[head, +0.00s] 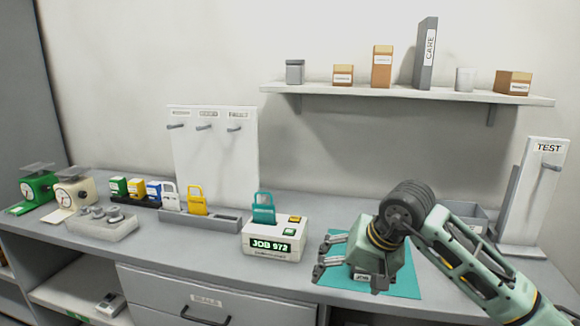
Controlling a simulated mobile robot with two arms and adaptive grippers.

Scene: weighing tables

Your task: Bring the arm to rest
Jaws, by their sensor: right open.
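My right arm (470,262) comes in from the lower right and bends over the bench. My right gripper (324,257) is over the teal mat (405,287), with its fingers pointing left. Its jaws are apart and I see nothing between them. A small labelled thing (362,276) shows beneath the gripper on the mat, mostly hidden by it. My left gripper is not in view.
A white box reading JOB 972 (272,246) stands just left of the gripper, with a teal tag (263,208) upright in it. A TEST board (533,190) stands at right. A loaded shelf (400,92) hangs above. Scales (75,190) and padlock-shaped tags (196,202) stand left.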

